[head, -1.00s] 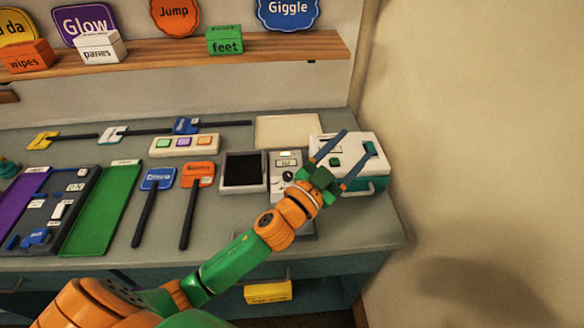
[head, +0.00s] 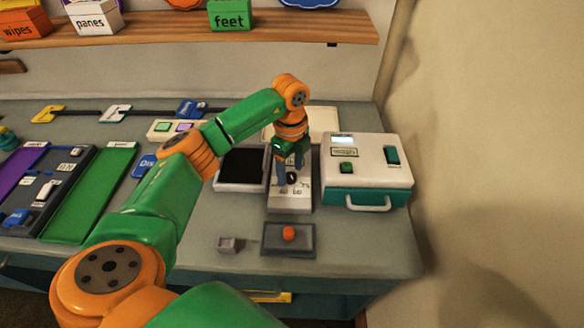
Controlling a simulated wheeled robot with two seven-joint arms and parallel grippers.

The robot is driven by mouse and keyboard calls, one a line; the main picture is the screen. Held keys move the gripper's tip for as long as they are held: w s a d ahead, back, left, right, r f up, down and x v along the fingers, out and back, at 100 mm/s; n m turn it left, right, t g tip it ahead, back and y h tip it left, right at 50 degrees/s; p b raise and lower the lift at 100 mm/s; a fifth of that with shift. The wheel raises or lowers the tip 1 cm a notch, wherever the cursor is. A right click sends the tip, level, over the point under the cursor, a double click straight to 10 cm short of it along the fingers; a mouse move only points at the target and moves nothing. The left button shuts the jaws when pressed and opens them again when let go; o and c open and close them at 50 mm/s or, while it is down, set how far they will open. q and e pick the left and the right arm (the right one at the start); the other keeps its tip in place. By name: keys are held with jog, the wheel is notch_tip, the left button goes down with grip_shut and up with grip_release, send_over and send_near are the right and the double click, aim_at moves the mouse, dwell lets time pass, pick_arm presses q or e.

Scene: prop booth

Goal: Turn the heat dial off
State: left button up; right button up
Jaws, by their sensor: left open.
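A dark round dial (head: 292,178) sits on a narrow light-grey panel (head: 290,203) in the middle of the counter, in the head view. I take it for the heat dial; its marks are too small to read. My left gripper (head: 290,172) points down over this panel, with its blue-grey fingers apart and close around the dial. I cannot tell whether they touch it. The gripper and wrist hide the panel's upper part. My right gripper is out of view.
A white and teal box (head: 365,174) with a green button stands close right of the panel. A black-topped tray (head: 241,168) is close left. A dark plate (head: 265,250) with an orange button (head: 289,233) lies in front. A shelf (head: 260,48) runs above behind.

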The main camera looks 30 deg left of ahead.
pick_arm(q)
jog(key=shift+f, duration=0.5)
grip_shut()
jog(key=shift+m, duration=0.3)
jog(key=m, duration=0.4)
jog(key=shift+b, duration=0.3)
jog(key=m, duration=0.5)
jog(key=shift+m+b, duration=0.35)
jog(key=shift+m, duration=0.05)
jog(key=m, duration=0.5)
jog(key=shift+b, duration=0.35)
jog(key=shift+m, duration=2.2)
